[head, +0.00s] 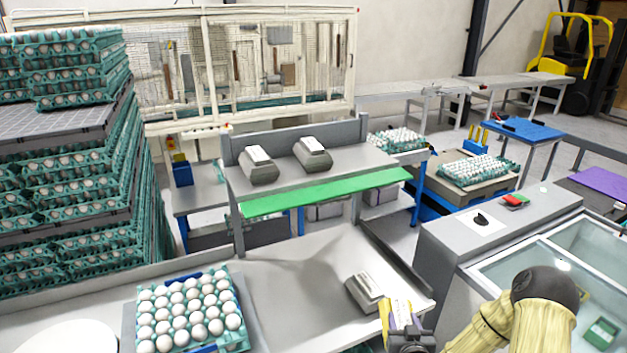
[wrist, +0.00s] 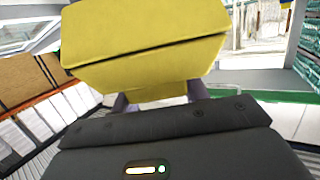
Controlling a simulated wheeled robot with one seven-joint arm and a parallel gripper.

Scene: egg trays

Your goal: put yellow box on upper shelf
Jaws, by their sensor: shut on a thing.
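My gripper (wrist: 160,97) is shut on the yellow box (wrist: 145,45), which fills the top of the wrist view. In the head view the yellow box (head: 384,318) shows only as a narrow yellow edge beside a white label, near the front right of the lower table. My gripper (head: 408,325) is there too, partly cut off by the bottom edge. The upper shelf (head: 345,172) is a grey surface in the middle, farther back, with a green strip along its front. The held box is apart from it.
Two grey boxes (head: 258,166) (head: 313,154) stand on the upper shelf, with free room to their right. Another grey box (head: 363,292) lies on the lower table (head: 300,270) beside the held box. An egg tray (head: 190,312) is at front left, tall egg stacks (head: 75,215) behind it.

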